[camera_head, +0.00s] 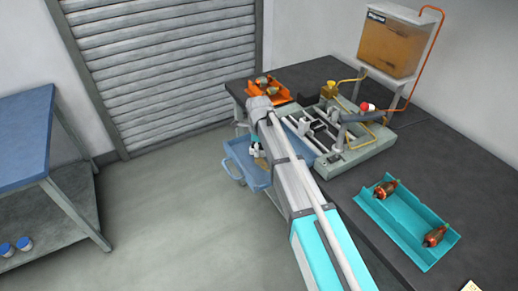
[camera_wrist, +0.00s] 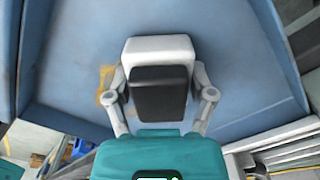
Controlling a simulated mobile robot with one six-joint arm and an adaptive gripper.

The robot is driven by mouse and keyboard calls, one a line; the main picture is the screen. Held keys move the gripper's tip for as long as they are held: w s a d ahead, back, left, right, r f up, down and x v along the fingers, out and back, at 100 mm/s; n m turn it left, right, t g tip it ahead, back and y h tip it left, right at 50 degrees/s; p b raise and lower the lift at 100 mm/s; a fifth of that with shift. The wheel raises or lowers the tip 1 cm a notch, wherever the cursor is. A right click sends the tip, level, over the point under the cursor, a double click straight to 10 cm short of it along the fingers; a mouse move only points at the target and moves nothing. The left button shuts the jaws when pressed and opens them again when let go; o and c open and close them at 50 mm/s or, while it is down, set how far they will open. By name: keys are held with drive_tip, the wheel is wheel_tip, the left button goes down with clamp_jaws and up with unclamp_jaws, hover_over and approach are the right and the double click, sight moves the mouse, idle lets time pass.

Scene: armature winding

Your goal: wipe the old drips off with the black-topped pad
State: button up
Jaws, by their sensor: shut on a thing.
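My gripper (camera_wrist: 160,82) is shut on the black-topped pad (camera_wrist: 160,98), a block with a black top and a white body, in the wrist view. The pad is over the floor of the blue tray (camera_wrist: 235,55); I cannot tell whether it touches. A yellow-brown drip stain (camera_wrist: 105,86) shows on the tray just left of the pad, partly hidden by the left finger. In the head view my gripper (camera_head: 256,150) reaches down into the blue tray (camera_head: 234,166) at the bench's front edge. My arm hides part of the tray there.
A winding machine (camera_head: 345,150) stands on the dark bench behind my arm. An orange tray (camera_head: 283,96) with parts is at its left, a teal tray (camera_head: 385,217) with two armatures at its right. The floor (camera_head: 165,215) at left is clear.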

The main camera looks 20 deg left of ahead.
drive_tip(key=shift+r, duration=0.15)
drive_tip(key=shift+r+p, duration=2.9)
drive_tip(key=shift+p, duration=0.1)
drive_tip(key=shift+r+p, duration=1.5)
drive_tip(key=shift+p, duration=0.05)
drive_tip(key=shift+s+a, duration=0.1)
